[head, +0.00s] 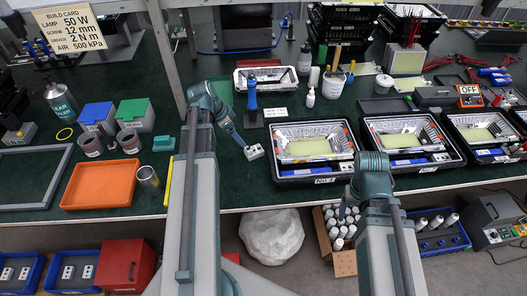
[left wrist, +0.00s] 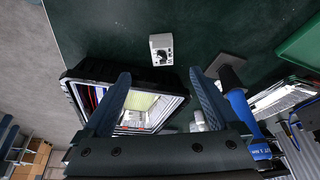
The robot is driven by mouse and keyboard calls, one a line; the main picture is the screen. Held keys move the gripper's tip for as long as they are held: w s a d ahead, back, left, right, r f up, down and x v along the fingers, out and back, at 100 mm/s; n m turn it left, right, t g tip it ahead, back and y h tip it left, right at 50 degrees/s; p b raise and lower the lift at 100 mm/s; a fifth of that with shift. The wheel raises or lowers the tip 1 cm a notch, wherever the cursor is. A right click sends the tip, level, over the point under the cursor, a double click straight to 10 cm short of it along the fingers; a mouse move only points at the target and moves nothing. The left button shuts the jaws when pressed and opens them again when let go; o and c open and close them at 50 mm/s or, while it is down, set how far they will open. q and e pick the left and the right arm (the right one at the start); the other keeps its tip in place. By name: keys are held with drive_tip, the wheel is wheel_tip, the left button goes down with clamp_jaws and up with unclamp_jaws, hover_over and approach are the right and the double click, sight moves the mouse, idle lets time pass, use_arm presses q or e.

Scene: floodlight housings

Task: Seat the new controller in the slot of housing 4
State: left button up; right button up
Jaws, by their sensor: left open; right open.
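A small pale grey controller box (head: 254,152) with a dark face lies on the green bench top, left of housing 1. It also shows in the left wrist view (left wrist: 162,50), beyond my fingertips. My left gripper (left wrist: 160,75) is open and empty, its two blue-grey fingers apart; in the head view it is near the controller. My right gripper (head: 347,208) hangs in front of the bench edge, small and partly hidden by its arm. Housing 4 (head: 520,116) seems to be the one cut off at the right picture edge; its slot cannot be made out.
Black housings labelled No 1 (head: 297,178), No 2 (head: 390,170) and No 3 (head: 485,158) stand in a row along the front edge. A blue-handled tool (head: 252,96) stands behind the controller. An orange tray (head: 100,184) lies at left.

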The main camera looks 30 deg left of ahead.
sight(248, 149)
use_arm(q)
drive_tip(key=b+x, duration=0.8)
drive_tip(key=shift+f, duration=0.2)
drive_tip(key=shift+w+f, duration=0.1)
drive_tip(key=shift+f, duration=0.1)
drive_tip(key=b+x, duration=0.5)
drive_tip(key=shift+w, duration=0.2)
drive_tip(key=shift+c, duration=0.3)
clamp_jaws()
